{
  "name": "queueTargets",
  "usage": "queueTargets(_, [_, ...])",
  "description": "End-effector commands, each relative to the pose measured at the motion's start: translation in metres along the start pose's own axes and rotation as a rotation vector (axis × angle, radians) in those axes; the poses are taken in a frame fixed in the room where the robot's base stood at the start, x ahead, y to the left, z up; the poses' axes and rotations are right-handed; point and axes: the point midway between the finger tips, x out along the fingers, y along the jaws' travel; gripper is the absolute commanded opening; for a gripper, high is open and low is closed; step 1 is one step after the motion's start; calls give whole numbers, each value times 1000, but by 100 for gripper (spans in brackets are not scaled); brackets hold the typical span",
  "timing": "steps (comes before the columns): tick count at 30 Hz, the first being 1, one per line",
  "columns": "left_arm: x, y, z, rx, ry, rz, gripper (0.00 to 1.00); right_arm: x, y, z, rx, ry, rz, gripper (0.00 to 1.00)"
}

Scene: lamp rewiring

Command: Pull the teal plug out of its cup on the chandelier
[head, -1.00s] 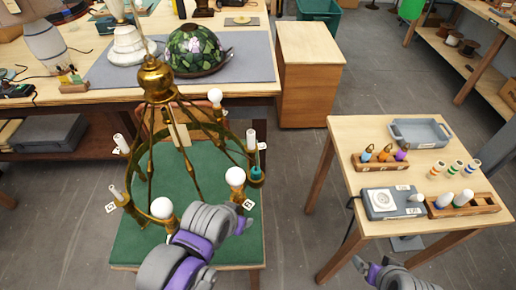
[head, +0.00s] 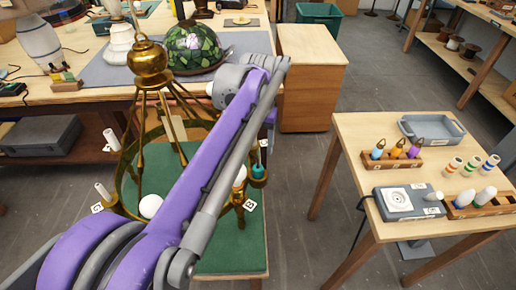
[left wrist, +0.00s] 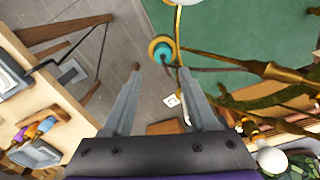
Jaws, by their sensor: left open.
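The brass chandelier (head: 148,66) stands on a green-topped stand (head: 232,257), partly hidden behind my left arm. The teal plug (head: 258,171) sits in its cup on the chandelier's right side. In the left wrist view the teal plug (left wrist: 162,50) shows from above as a round teal piece with a pale centre, at the end of a brass arm. My left gripper (left wrist: 160,72) is open and empty. Its two fingers point toward the plug, which appears between and just beyond the tips; I see no contact. My right gripper is not in view.
White bulbs (head: 151,206) and candle tubes (head: 111,139) ring the chandelier. A side table (head: 352,128) at right holds a grey tray (head: 432,131), a rack of coloured plugs (head: 392,160) and a grey socket box (head: 407,205). Floor lies clear between stand and side table.

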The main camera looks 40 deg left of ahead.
Motion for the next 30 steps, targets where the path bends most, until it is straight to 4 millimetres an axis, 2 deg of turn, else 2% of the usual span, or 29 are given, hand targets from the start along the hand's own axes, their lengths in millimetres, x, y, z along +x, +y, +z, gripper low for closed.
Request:
queueTargets(5, [7,-6,-7,-16,-21,0,59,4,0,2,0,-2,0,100])
queueTargets(8, [19,-6,-6,-16,-20,0,59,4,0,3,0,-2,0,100])
queueTargets(15, [64,-6,-5,-15,-20,0,59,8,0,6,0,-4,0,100])
queueTargets(21, [93,-6,-5,-15,-19,0,59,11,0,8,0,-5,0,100])
queueTargets(30, [108,-6,-4,-15,-19,0,59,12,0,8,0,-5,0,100])
